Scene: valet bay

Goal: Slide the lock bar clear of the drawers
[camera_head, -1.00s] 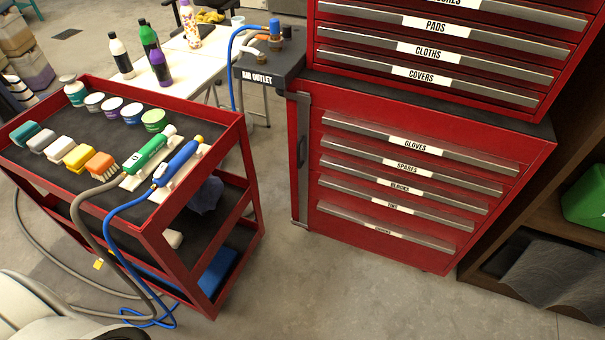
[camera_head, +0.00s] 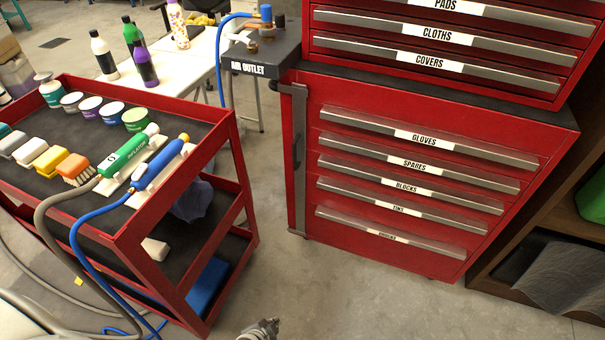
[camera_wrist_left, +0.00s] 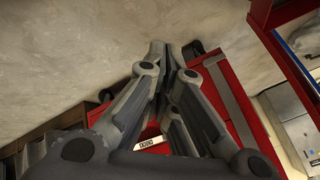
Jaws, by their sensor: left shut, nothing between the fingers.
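The lock bar (camera_head: 299,160) is an upright grey metal strip at the left edge of the lower red drawer cabinet (camera_head: 420,258). It stands beside the left ends of the drawer handles, from the gloves drawer (camera_head: 430,140) down to the lowest drawer. My left gripper (camera_head: 262,328) just enters at the bottom edge of the head view, well below and in front of the bar. In the left wrist view its fingers (camera_wrist_left: 168,50) are shut with nothing between them. They hide part of the red cabinet front behind them. My right gripper does not show.
A red cart (camera_head: 225,150) with brushes, tubs and two hose-fed tools stands left of the cabinet. Its hoses (camera_head: 75,235) hang down the front. The air outlet box (camera_head: 262,62) juts out above the bar. Floor (camera_head: 330,290) is clear before the cabinet.

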